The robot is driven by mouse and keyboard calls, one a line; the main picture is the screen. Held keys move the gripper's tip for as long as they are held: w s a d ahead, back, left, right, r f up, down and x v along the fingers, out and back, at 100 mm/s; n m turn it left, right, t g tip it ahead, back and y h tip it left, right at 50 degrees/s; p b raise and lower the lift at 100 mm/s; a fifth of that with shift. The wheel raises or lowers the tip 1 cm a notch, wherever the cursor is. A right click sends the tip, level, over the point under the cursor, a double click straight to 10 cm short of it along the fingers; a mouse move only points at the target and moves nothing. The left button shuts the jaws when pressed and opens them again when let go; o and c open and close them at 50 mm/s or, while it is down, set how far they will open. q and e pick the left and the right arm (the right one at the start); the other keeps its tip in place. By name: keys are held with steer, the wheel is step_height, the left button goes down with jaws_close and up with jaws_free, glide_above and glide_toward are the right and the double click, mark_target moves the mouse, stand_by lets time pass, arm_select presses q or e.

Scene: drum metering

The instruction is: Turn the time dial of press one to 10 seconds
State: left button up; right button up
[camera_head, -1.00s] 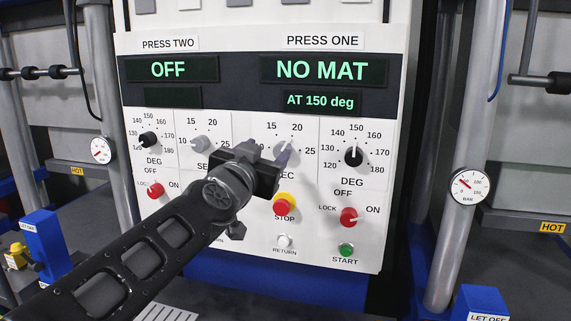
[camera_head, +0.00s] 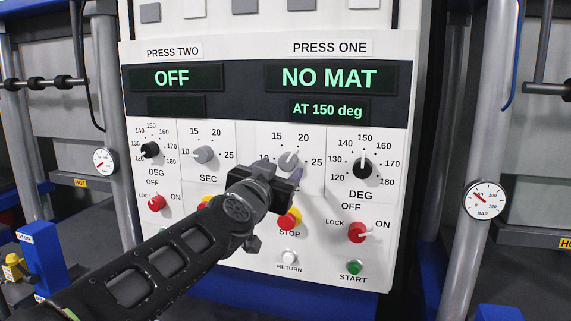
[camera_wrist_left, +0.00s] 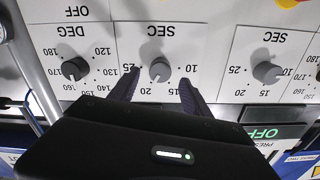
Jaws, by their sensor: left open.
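The time dial of press one is a grey knob (camera_head: 289,160) on the white panel, under the PRESS ONE displays. It also shows in the left wrist view (camera_wrist_left: 160,70), upside down there. Its pointer appears to stand between 15 and 20, nearer 20; I cannot read it exactly. The 10 mark is partly hidden by my gripper in the head view. My left gripper (camera_wrist_left: 156,92) is open, its two dark fingers spread on either side of the dial in the wrist view. I see no contact with the knob. My right gripper is not in view.
The press one temperature dial (camera_head: 365,167) is to the right, the press two time dial (camera_head: 204,154) to the left. Below are the yellow-and-red stop button (camera_head: 289,218), the red lock switch (camera_head: 358,232) and the green start button (camera_head: 354,267). The display (camera_head: 328,77) reads NO MAT.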

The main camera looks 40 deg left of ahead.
mark_target(286, 164)
arm_select(q)
steer(key=shift+x, duration=2.4)
steer(key=shift+c, duration=0.3)
jaws_close()
